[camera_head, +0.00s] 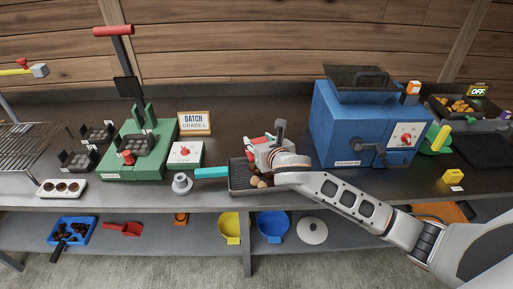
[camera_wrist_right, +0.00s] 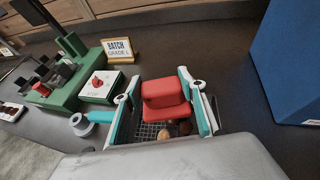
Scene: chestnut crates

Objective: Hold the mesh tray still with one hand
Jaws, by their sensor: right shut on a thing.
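The mesh tray (camera_head: 238,180) is a dark, shallow pan with a turquoise handle (camera_head: 211,172) pointing left. It stands at the bench's front edge with brown chestnuts (camera_head: 256,182) inside. In the right wrist view its mesh (camera_wrist_right: 150,131) shows between my fingers, with chestnuts (camera_wrist_right: 184,128) on it. My right gripper (camera_head: 266,148) is over the tray, shut on a red block (camera_wrist_right: 165,95). Whether the block touches the tray is unclear. My arm hides the tray's right part. No hand is seen on the handle. My left gripper is not in view.
A blue machine (camera_head: 335,135) stands close to the right. A lower shelf holds bowls (camera_head: 230,227).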

